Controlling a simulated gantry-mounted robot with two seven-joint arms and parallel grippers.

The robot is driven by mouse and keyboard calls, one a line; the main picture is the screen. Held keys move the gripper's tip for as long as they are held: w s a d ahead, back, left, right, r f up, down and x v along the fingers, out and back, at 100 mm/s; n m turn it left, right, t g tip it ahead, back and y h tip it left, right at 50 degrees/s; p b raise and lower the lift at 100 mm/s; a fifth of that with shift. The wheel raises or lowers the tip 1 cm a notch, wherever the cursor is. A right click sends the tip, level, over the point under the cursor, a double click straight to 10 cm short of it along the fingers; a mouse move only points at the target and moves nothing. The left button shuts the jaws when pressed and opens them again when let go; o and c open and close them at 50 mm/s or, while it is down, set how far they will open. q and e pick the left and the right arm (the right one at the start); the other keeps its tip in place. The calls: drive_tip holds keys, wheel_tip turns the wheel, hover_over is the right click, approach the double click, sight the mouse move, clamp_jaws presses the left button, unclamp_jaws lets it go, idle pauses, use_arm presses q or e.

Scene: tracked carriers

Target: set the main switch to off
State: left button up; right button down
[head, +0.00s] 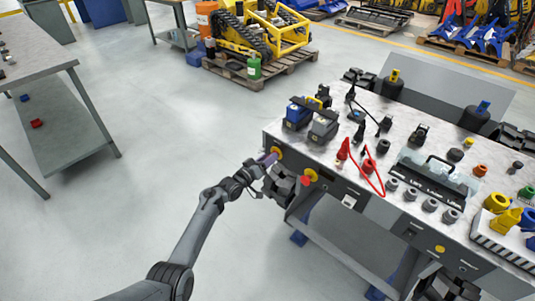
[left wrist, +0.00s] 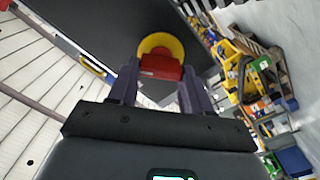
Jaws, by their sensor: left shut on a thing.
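A rotary switch with a round yellow plate (head: 276,152) is on the front panel at the bench's left end. In the left wrist view its red handle (left wrist: 161,66) lies across the yellow plate. My left gripper (head: 268,159) is at this switch, its purple fingers on either side of the red handle and shut on it. The fingers hide the handle in the head view. A second yellow plate with a red knob (head: 307,179) sits to the right on the same panel. My right gripper (head: 445,286) shows as a dark shape at the bottom edge; its fingers are unclear.
The bench top (head: 320,152) carries battery packs (head: 322,127), a red cable (head: 372,177), a black-handled case (head: 433,180) and several knobs. A side table (head: 35,50) stands at the left. A yellow tracked carrier (head: 262,30) rests on a pallet behind. The floor left of the bench is clear.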

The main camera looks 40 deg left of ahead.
use_arm(q)
drive_tip(key=n+p, duration=0.2)
drive_tip(key=n, duration=0.3)
drive_tip(key=n+p, duration=0.2)
drive_tip(key=n, duration=0.3)
drive_tip(key=shift+a+f, duration=0.1)
drive_tip(key=shift+f, duration=0.1)
drive_tip(key=shift+n, duration=0.3)
drive_tip(key=o, duration=1.1)
drive_tip(key=shift+c, duration=0.2)
drive_tip(key=shift+s, duration=0.1)
